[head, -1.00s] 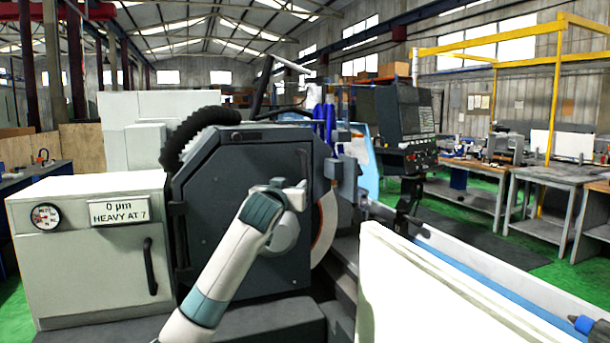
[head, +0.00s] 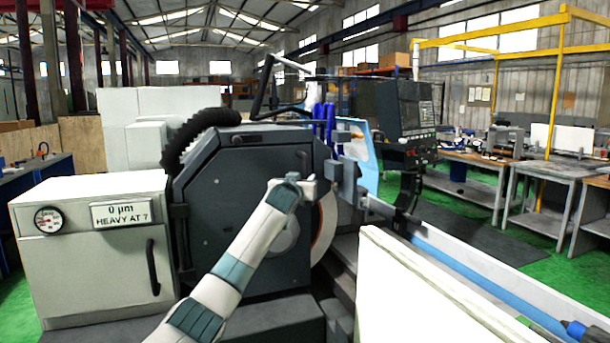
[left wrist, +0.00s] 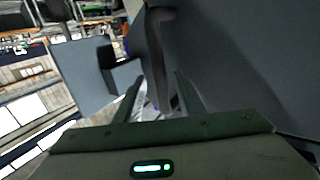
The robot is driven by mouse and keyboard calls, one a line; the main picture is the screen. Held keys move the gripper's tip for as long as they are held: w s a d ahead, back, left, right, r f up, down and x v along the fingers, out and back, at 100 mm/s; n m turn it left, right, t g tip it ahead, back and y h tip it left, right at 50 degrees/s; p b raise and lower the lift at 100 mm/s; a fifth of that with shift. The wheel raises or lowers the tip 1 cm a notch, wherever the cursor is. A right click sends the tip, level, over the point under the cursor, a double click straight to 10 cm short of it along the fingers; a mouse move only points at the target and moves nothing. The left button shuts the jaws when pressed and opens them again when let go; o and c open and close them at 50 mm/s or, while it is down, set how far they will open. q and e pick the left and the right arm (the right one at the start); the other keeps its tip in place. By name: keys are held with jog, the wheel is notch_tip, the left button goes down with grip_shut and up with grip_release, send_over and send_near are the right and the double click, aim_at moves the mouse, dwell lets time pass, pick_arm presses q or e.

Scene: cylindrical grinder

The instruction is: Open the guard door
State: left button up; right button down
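The guard door (head: 235,190) is the dark grey front of the wheel housing in the middle of the head view. It looks shut, with hinges on its left edge. Part of the grinding wheel (head: 325,228) shows at its right. My left gripper (head: 312,182) is at the door's upper right edge, and my forearm covers part of the door. In the left wrist view, a dark curved handle bar (left wrist: 158,50) runs down between the fingers of the left gripper (left wrist: 158,78). The fingers are apart, with a gap beside the bar.
A white cabinet (head: 90,265) with a dial and a "HEAVY AT 7" label stands left of the door. A white panel (head: 420,295) rises at the front right. The control panel (head: 403,110) stands behind it. Workbenches (head: 560,172) line the right side.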

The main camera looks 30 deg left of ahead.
pick_arm(q)
jog(key=shift+p+x, duration=0.35)
jog(key=shift+x, duration=0.95)
grip_shut()
